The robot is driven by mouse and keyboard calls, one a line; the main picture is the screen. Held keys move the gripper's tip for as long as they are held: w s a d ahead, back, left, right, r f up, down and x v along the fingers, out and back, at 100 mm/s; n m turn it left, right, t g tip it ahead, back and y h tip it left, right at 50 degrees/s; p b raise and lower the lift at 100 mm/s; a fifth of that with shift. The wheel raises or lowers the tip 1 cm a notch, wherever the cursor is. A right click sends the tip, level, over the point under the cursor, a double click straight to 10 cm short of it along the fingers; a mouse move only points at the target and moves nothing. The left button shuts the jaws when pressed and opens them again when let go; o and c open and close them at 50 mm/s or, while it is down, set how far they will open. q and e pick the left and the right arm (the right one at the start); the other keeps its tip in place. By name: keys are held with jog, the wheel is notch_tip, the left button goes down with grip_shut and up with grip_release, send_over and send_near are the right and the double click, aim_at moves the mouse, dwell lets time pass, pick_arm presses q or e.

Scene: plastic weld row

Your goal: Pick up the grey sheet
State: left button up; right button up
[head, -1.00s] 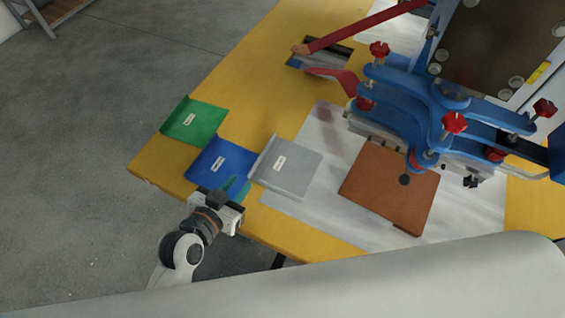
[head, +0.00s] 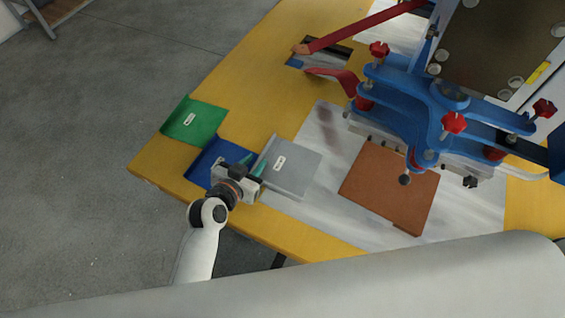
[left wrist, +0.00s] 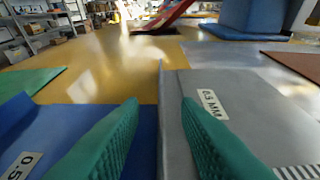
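The grey sheet (head: 295,170) lies flat with a white label and a raised lip along its left edge. A gap shows between each finger and the lip. In the head view my left gripper (head: 254,166) is at the left edge of the grey sheet, over the blue sheet. My right gripper is not in view.
The blue sheet (head: 205,160) lies left of the grey one, partly hidden by my gripper. The green sheet (head: 195,123) is farther left. A brown board (head: 390,185) lies to the right, beneath a blue clamp machine with red knobs (head: 453,123). Yellow tabletop (head: 265,105) is clear behind.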

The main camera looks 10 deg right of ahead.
pick_arm(q)
grip_shut()
